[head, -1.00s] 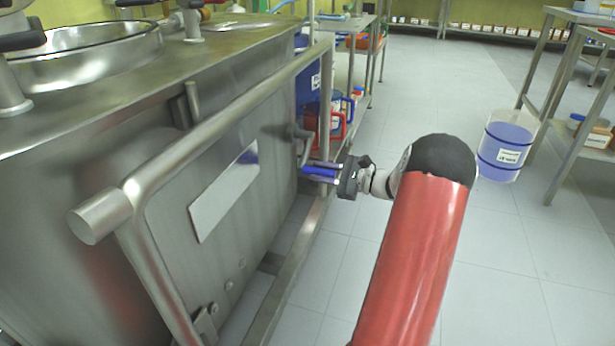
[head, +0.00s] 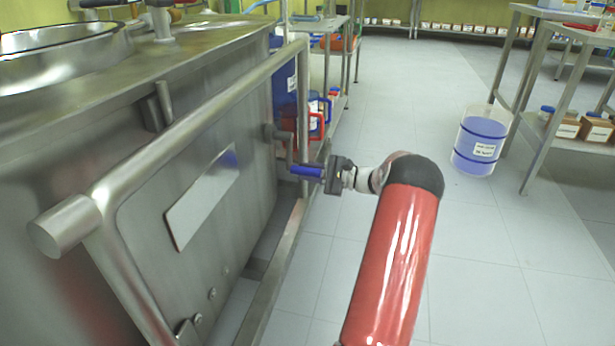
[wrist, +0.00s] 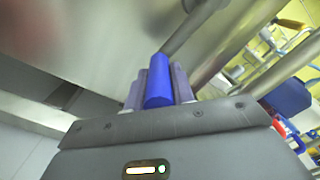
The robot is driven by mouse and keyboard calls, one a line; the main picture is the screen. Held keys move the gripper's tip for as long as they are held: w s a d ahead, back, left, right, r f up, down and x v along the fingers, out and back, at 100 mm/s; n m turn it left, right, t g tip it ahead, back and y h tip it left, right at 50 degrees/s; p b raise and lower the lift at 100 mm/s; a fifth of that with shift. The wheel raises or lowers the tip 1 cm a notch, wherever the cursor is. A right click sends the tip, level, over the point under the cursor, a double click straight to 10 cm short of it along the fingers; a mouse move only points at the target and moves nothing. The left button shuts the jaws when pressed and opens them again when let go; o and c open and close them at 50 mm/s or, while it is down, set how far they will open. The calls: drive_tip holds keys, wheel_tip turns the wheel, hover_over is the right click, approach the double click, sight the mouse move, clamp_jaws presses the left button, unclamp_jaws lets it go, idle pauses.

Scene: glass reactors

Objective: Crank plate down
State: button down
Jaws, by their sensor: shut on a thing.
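A steel crank (head: 286,148) with a blue handle sticks out from the side of the large steel reactor body (head: 150,180). Its arm hangs down from the pivot, and the blue handle (head: 305,170) points right, toward my arm. My gripper (head: 322,171) is shut on the blue handle at the crank's lower end. In the wrist view the blue handle (wrist: 158,82) sits between the two grey fingers, with the steel crank arm behind it. A pale rectangular plate (head: 202,196) is fixed on the reactor's side, left of the crank.
A thick steel rail (head: 200,115) runs along the reactor, close to the crank. Blue and red containers (head: 316,118) stand behind it. A clear bucket of blue liquid (head: 480,142) stands on the floor near the right bench. The floor between is open.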

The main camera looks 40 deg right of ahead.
drive_tip(key=shift+w+d+n+b, duration=0.3)
drive_tip(key=shift+d+n, duration=0.15)
drive_tip(key=shift+n, duration=0.15)
drive_tip(key=shift+r, duration=0.1)
drive_tip(key=c, duration=1.2)
unclamp_jaws()
drive_tip(key=p+v, duration=0.1)
drive_tip(key=v, duration=0.6)
drive_tip(key=shift+s+d, duration=0.25)
drive_tip(key=shift+s, duration=0.1)
